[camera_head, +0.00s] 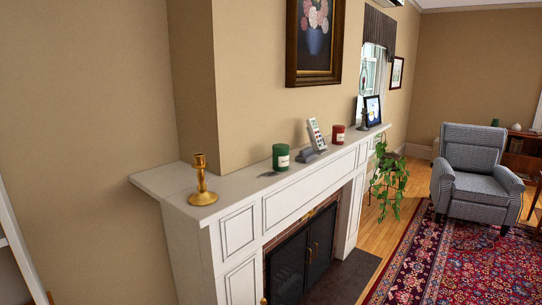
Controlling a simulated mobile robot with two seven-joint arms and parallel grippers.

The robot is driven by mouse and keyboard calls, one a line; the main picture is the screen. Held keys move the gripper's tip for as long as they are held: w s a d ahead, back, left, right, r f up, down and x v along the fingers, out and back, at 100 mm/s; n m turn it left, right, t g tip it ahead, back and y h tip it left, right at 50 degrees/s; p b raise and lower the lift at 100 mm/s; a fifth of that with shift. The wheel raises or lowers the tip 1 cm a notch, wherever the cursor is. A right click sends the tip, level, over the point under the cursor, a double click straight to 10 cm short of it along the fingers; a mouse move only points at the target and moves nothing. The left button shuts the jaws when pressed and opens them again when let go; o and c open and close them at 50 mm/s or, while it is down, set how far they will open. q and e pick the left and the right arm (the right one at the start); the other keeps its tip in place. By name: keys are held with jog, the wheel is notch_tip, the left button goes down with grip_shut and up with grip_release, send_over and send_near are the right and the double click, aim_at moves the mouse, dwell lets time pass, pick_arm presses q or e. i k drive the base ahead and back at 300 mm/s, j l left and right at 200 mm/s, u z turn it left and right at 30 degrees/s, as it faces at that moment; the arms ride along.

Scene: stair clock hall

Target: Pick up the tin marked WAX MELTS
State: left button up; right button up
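A dark green tin (281,163) with a pale label stands upright on the white mantel shelf (236,186). A red tin (336,138) with a pale label stands further along the same shelf. The labels are too small to read, so I cannot tell which tin, if either, is marked WAX MELTS. Neither of my grippers is in view.
A brass candlestick (202,185) stands near the shelf's near end. A card on a grey stand (315,137) is between the tins. A dark-framed picture (372,111) stands beyond. A fireplace (300,255) is below; an armchair (474,175) and rug (470,258) lie right.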

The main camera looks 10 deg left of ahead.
aim_at(280, 151)
jog(key=i+j, duration=0.2)
jog(key=j, duration=0.15)
jog(key=i+j, duration=0.2)
jog(key=j, duration=0.15)
jog(key=u, duration=0.4)
jog(key=l+u, duration=0.15)
jog(key=u, duration=0.25)
jog(key=l+u, duration=0.1)
jog(key=u, duration=0.3)
jog(key=l+u, duration=0.1)
jog(key=u, duration=0.3)
jog(key=l+u, duration=0.35)
jog(key=k+l+u, duration=0.1)
jog(key=l+u, duration=0.25)
jog(key=k+l+u, duration=0.15)
jog(key=l, duration=0.25)
jog(key=k+l+u, duration=0.15)
jog(key=l, duration=0.3)
jog(key=k, duration=0.1)
